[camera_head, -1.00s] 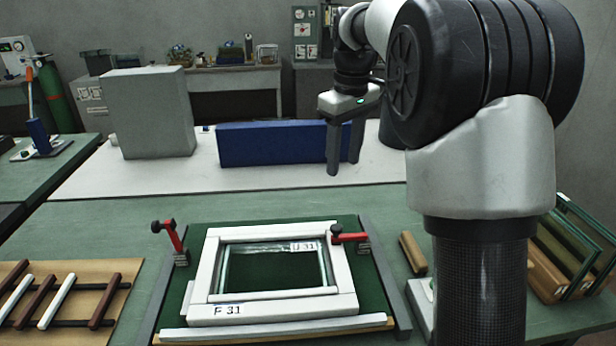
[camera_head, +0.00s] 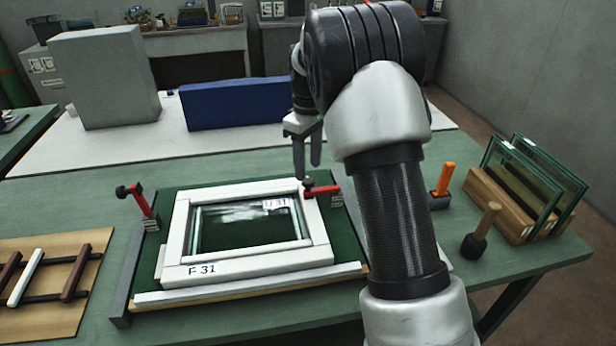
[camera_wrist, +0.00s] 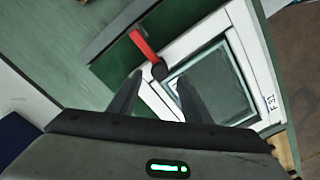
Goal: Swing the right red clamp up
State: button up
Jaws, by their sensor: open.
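The right red clamp (camera_head: 324,191) lies lowered at the right of the white frame (camera_head: 176,232), its black knob over the frame's upper right corner. It also shows in the wrist view (camera_wrist: 144,46), with its black knob just beyond and between my fingertips. The left red clamp (camera_head: 142,202) is swung up, tilted, clear of the frame. My gripper (camera_head: 307,176) is open, pointing down just above the right clamp's knob end. In the wrist view my gripper (camera_wrist: 158,84) shows nothing clearly held. Whether a finger touches the knob I cannot tell.
Glass marked 31 sits inside the frame on a green board. A blue block (camera_head: 235,104) and grey box (camera_head: 104,80) stand behind. An orange-handled tool (camera_head: 442,182), a mallet (camera_head: 481,232) and a glass rack (camera_head: 500,205) are at right. Wooden strips (camera_head: 73,272) lie at left.

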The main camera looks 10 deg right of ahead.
aim_at(308, 181)
jog(key=shift+f, duration=2.05)
grip_shut()
